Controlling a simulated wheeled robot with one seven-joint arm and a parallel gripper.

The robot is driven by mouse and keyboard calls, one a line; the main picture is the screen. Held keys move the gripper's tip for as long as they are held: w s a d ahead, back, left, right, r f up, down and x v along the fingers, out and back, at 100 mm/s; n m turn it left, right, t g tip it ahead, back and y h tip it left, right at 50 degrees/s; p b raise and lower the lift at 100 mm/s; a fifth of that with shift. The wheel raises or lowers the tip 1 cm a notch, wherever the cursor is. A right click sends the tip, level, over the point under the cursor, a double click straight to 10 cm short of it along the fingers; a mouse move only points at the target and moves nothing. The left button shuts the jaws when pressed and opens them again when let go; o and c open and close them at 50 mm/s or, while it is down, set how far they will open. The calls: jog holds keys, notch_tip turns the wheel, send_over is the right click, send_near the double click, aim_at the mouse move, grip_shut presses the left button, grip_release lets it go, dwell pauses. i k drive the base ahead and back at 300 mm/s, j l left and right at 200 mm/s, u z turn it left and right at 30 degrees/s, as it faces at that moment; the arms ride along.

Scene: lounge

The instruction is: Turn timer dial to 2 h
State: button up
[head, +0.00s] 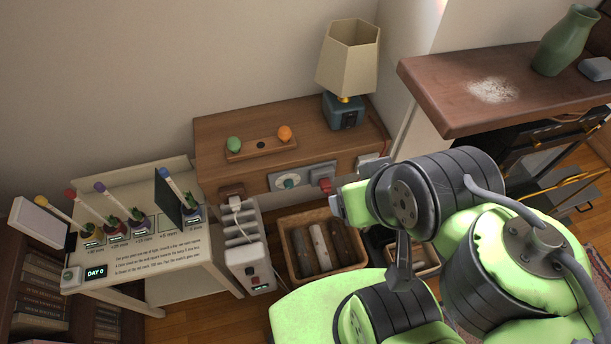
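A round teal dial (289,182) sits on a pale plate on the front of the wooden cabinet; I take it for the timer dial. Its markings and pointer are too small to read. A red knob or switch (325,186) is on the same panel, to the right of the dial. My gripper (338,206) is at the left end of my green and black arm, low and to the right of the dial, apart from it in the picture. Its fingers are mostly hidden by the arm, so whether it is open or shut does not show.
A lamp (346,72) and a tray with a green and an orange object (261,148) stand on the cabinet top (215,128). A display table (150,279) is left; a wooden mantel (452,120) is right.

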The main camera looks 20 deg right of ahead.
aim_at(288, 185)
jog(key=k+j+u, duration=0.1)
jog(key=u, duration=0.3)
jog(key=k+j+u, duration=0.2)
jog(key=u, duration=0.15)
jog(key=k+j+u, duration=0.2)
jog(key=u, duration=0.2)
